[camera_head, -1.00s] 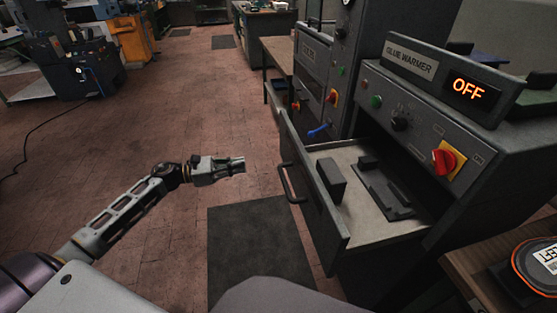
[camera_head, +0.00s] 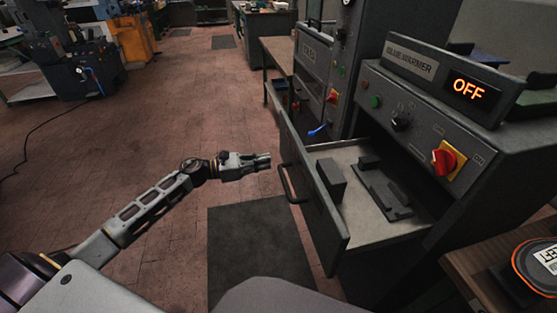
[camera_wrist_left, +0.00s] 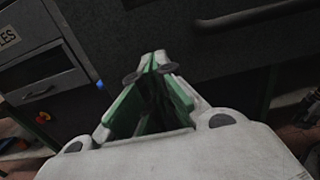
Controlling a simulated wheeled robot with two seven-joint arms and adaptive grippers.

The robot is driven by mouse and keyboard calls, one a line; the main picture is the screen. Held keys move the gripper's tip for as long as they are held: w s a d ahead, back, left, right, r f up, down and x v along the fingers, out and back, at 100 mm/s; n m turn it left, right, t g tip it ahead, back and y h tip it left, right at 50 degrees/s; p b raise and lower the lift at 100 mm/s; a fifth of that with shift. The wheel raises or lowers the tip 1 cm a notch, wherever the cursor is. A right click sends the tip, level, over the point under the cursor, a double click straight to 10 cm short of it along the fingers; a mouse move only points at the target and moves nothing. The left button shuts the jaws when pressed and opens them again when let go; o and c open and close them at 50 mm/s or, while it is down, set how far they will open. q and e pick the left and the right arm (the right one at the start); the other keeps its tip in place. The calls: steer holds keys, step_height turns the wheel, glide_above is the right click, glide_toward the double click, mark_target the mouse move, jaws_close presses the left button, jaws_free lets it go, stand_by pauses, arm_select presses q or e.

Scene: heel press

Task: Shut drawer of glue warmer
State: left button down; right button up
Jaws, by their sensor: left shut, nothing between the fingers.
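The glue warmer (camera_head: 445,115) is a dark grey machine at the right, with a lit OFF display (camera_head: 468,89). Its drawer (camera_head: 325,222) is pulled well out toward the left, with dark blocks inside. The drawer handle (camera_head: 292,184) is a dark bar on its front. My left gripper (camera_head: 268,161) is shut and empty, just left of the drawer front near the handle, with a small gap showing. In the left wrist view the closed fingers (camera_wrist_left: 152,70) face a dark panel, and a dark bar crosses the top right. My right gripper is not seen.
A red rotary switch (camera_head: 446,159) and a green button (camera_head: 376,102) are on the warmer's panel. Another grey machine (camera_head: 322,85) stands behind the drawer. A wooden table (camera_head: 490,270) is at the lower right. The floor left of the drawer is clear, with a dark mat (camera_head: 255,250).

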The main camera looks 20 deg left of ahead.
mark_target(287, 158)
arm_select(q)
steer(key=shift+x, duration=2.6)
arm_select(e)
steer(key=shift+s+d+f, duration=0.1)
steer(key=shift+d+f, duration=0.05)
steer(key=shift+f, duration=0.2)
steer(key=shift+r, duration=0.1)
arm_select(q)
steer(key=shift+w+d, duration=0.15)
steer(key=shift+d, duration=0.05)
